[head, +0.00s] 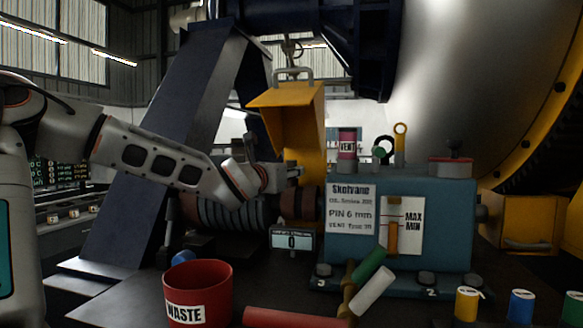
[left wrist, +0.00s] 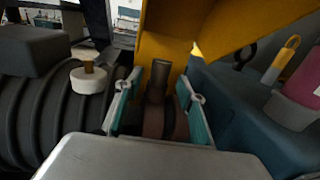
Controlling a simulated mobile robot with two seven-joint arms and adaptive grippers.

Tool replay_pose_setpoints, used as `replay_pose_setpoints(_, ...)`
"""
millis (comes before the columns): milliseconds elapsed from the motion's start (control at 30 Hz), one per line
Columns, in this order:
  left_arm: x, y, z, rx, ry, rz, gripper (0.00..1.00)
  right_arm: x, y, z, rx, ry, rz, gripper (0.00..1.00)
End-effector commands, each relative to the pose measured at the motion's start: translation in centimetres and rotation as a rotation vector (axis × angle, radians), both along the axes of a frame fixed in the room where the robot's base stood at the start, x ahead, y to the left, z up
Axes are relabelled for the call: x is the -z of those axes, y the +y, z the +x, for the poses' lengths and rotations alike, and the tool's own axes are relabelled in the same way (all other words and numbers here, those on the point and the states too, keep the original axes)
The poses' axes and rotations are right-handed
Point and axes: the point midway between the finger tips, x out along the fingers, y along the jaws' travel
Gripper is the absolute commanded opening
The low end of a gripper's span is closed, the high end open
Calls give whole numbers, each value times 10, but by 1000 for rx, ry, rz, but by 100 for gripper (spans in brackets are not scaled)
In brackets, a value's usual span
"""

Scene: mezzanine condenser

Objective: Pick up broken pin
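A dark grey upright cylinder (left wrist: 157,82), which looks like the broken pin, stands above the brown coupling (left wrist: 154,122) in the left wrist view. The coupling also shows in the head view (head: 303,203) on the shaft left of the teal machine; the pin cannot be made out there. My left gripper (head: 292,175) is over the coupling. In the left wrist view its two teal fingers (left wrist: 162,100) are apart, one on each side of the cylinder, with visible gaps. My right gripper is not in view.
A raised yellow guard (head: 290,105) stands close behind the gripper. The teal machine (head: 440,215) is on the right. A red waste bin (head: 200,295) stands in front left.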

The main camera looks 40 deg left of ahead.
Motion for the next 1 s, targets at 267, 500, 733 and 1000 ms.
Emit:
replay_pose_setpoints(267, 0, 8, 22, 1, 1, 1, 40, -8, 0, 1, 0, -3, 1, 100)
replay_pose_setpoints(500, 0, 9, 23, 1, 1, 0, 37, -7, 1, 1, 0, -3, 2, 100)
replay_pose_setpoints(733, 0, 8, 23, 1, 1, 0, 0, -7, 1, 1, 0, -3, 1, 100)
replay_pose_setpoints(1000, -1, 9, 23, 1, 0, 0, 0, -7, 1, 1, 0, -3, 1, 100)
